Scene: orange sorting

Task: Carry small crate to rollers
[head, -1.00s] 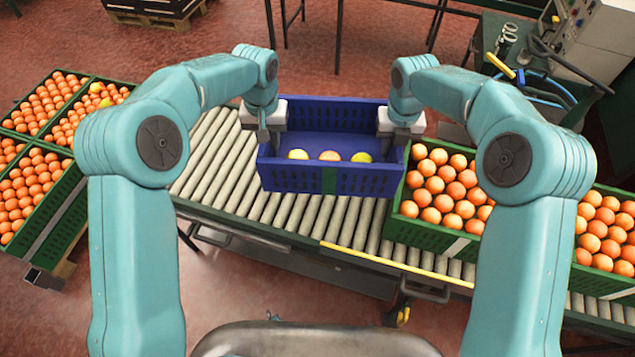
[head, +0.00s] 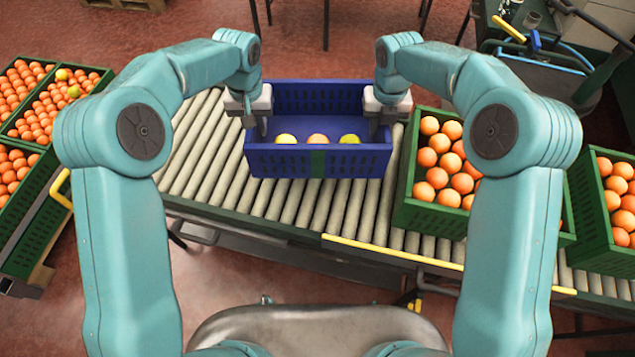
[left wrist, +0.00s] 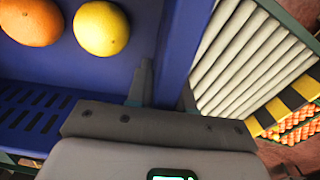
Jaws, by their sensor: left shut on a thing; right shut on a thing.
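The small blue crate (head: 275,163) is over the roller conveyor (head: 205,165) in the head view, with a few orange and yellow fruits (head: 317,139) near its front wall. My left gripper (head: 262,130) is shut on its left side wall. My right gripper (head: 373,130) is shut on its right side wall. In the left wrist view the left gripper (left wrist: 150,95) pinches the crate's blue wall (left wrist: 185,50), with an orange fruit (left wrist: 30,20) and a yellow fruit (left wrist: 101,27) inside. Whether the crate touches the rollers cannot be told.
A green crate of oranges (head: 405,205) stands on the rollers just right of the blue crate, and another (head: 590,215) farther right. Green crates of oranges (head: 40,215) stand at the left. Bare rollers lie left of and in front of the blue crate.

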